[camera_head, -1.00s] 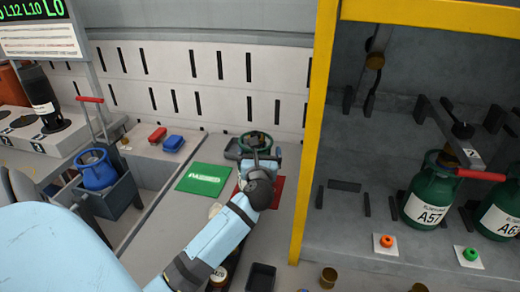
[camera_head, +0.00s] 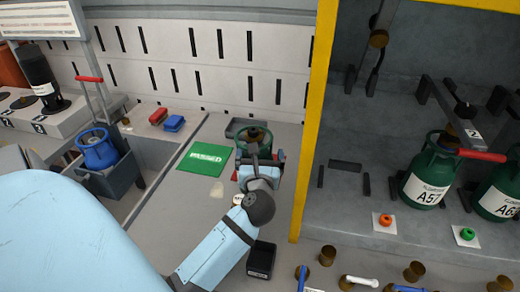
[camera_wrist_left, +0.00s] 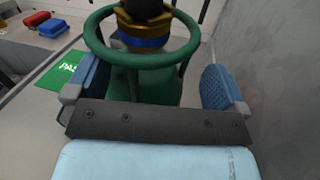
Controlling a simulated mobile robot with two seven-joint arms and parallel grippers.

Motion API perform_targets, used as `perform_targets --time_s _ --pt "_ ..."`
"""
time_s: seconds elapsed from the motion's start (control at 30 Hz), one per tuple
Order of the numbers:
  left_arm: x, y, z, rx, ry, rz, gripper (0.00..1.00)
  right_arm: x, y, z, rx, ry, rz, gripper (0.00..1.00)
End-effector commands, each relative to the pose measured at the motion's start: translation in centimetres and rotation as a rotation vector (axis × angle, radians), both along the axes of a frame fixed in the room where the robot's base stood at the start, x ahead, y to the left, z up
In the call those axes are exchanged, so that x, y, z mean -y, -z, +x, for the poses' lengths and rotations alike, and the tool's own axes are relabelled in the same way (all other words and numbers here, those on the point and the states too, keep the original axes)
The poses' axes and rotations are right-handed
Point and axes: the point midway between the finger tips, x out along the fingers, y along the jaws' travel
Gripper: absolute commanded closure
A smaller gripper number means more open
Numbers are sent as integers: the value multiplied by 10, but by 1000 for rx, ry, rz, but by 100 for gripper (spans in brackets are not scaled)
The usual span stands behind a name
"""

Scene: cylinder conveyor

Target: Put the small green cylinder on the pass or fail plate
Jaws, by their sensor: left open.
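The small green cylinder (camera_head: 243,152) stands upright at the back of the bench. In the left wrist view its green body (camera_wrist_left: 150,87), ring handle and brass valve fill the middle. My left gripper (camera_head: 263,160) is open, with one blue finger on each side of the cylinder. It also shows in the left wrist view (camera_wrist_left: 152,88). The green pass plate (camera_head: 206,158) lies flat and empty to the left of the cylinder. A sliver of the red fail plate (camera_head: 235,175) shows by the cylinder's foot; my arm and the cylinder hide the rest. My right gripper is not in view.
A dark tray (camera_head: 240,125) lies behind the cylinder. A yellow post (camera_head: 312,130) and a shelf with larger green cylinders (camera_head: 428,182) stand to the right. Red (camera_head: 158,116) and blue (camera_head: 174,123) blocks lie at the left. A black box (camera_head: 262,260) stands in front.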

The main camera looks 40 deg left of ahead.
Motion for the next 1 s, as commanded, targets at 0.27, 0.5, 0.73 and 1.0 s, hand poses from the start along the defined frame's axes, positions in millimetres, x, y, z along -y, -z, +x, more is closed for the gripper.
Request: perform_targets --time_s 0.27,0.5,0.73,1.0 --pt "-1 -24 0 7 -1 2 0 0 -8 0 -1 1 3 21" --pt "-1 -82 0 12 -1 2 0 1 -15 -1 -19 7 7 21" --pt "-1 -140 0 12 -1 3 0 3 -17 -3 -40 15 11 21" --pt "-1 -189 0 10 0 4 0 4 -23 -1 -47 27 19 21"
